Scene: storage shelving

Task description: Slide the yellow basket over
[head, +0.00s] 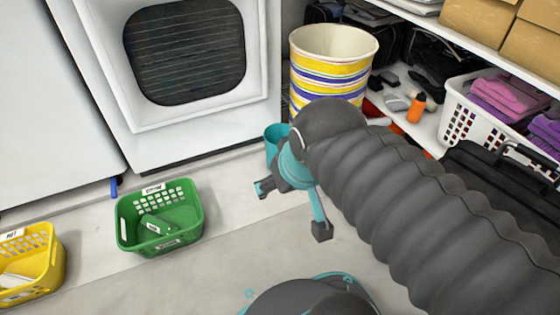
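The yellow basket (45,265) stands on the floor at the lower left of the head view, partly cut off by the left edge. It has slotted sides, a white label on its rim and some white items inside. My gripper (292,211) is open and empty, with its two teal fingers and dark tips spread apart. It is above the floor near the picture's middle, well to the right of the yellow basket. A green basket (162,240) stands between them.
A white appliance (200,128) with a dark window stands behind the baskets. A yellow, white and purple striped bin (330,75) stands behind my arm. Shelving at right holds a white basket of purple cloth (465,118) and an orange bottle (416,107).

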